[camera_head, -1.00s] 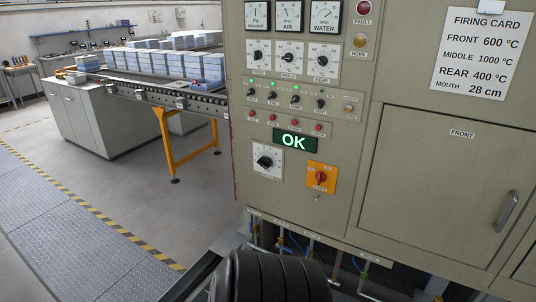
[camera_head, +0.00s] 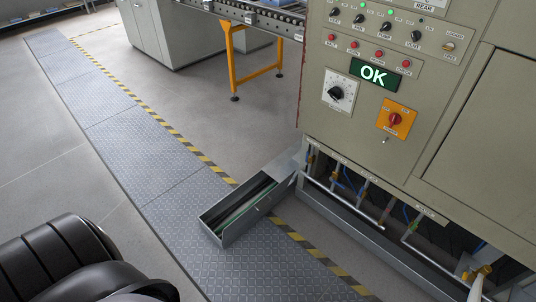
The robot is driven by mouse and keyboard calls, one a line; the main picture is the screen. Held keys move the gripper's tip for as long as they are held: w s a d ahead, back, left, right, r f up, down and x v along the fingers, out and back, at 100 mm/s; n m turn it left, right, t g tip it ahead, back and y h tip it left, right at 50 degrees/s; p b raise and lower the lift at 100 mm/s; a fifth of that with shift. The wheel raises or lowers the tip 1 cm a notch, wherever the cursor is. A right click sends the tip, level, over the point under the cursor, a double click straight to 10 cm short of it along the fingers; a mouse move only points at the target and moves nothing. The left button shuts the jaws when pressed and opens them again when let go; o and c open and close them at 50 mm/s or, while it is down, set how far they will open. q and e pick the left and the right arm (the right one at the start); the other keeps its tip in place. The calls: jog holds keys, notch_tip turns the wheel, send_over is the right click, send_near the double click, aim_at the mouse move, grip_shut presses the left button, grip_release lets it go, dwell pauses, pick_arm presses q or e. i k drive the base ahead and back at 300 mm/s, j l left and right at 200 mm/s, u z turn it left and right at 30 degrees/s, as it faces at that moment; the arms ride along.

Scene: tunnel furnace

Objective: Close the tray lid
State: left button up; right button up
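A long grey metal tray (camera_head: 226,233) lies on the floor beside the lower left corner of the furnace cabinet. Its top is open along most of its length, and its dark inside shows with a greenish strip in it. A flat grey plate (camera_head: 285,162) covers the end closest to the cabinet; it looks like the lid, but I cannot tell for sure. Neither of my grippers is in view, and nothing touches the tray from my side.
The furnace cabinet (camera_head: 340,115) with a lit OK sign (camera_head: 373,75) stands at the right, with pipes under it. A roller conveyor (camera_head: 262,15) on an orange stand (camera_head: 252,72) is behind. The tread-plate walkway (camera_head: 150,165) with a striped edge is clear left of the tray.

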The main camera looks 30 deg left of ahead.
aim_at(249, 213)
jog(key=u, duration=1.15)
